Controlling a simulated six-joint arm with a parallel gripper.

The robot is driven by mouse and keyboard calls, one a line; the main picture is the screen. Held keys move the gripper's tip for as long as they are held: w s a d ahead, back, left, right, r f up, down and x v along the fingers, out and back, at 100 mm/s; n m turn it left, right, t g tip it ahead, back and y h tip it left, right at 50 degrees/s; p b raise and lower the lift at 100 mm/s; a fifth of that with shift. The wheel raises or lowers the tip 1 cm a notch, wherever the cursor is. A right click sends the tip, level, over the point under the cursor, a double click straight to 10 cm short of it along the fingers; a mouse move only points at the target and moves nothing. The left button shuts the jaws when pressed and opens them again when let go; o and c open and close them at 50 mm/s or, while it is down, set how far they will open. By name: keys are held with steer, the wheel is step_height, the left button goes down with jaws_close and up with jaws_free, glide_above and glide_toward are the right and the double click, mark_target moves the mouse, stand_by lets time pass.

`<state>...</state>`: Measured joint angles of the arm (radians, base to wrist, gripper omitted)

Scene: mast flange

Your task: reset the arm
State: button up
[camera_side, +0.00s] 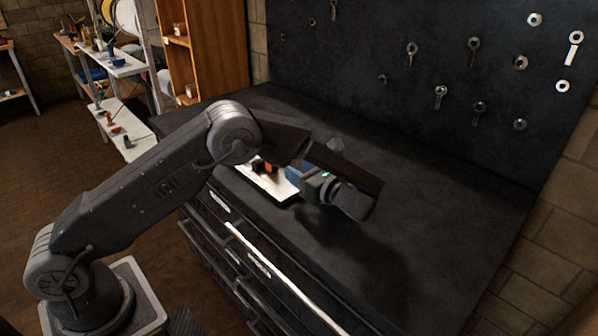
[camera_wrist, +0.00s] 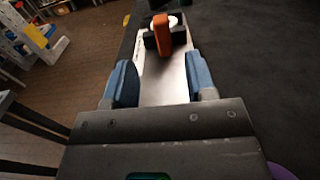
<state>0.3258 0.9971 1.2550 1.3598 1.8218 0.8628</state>
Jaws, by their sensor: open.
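My gripper (camera_wrist: 161,80) is open, with its two blue fingers apart and nothing between them. In the side view my gripper (camera_side: 300,176) shows as a blue patch partly behind my arm, low over the dark workbench (camera_side: 430,210). A pale plate (camera_wrist: 164,82) lies ahead of and below the fingers; it also shows in the side view (camera_side: 262,184). An orange upright piece (camera_wrist: 162,36) stands in a dark block at the far end of the plate; it also shows in the side view (camera_side: 269,167). A small white round part shows behind the orange piece.
A dark pegboard (camera_side: 420,70) with several hanging tools and rings stands behind the bench. Drawers (camera_side: 225,235) with pale handles line the bench front. Shelves (camera_side: 118,65) with small items stand at the left. The right side of the bench top is clear.

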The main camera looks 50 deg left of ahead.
steer(key=s+a+r+n+h, duration=0.2)
steer(key=s+r+n+h, duration=0.65)
steer(key=s+r, duration=0.4)
steer(key=s+d+n+t+h, duration=0.2)
steer(key=s+d+n+h, duration=0.1)
steer(key=s, duration=0.5)
steer(key=s+d+r+n+t+h, duration=0.1)
steer(key=s+d+n+t+h, duration=0.2)
steer(key=s+n+h, duration=0.3)
steer(key=shift+s+d+r+t, duration=0.2)
steer(key=shift+s+d+t, duration=0.1)
steer(key=shift+s, duration=0.8)
steer(key=shift+a+n+h, duration=0.1)
steer(key=shift+n+h, duration=0.15)
steer(key=shift+c, duration=0.5)
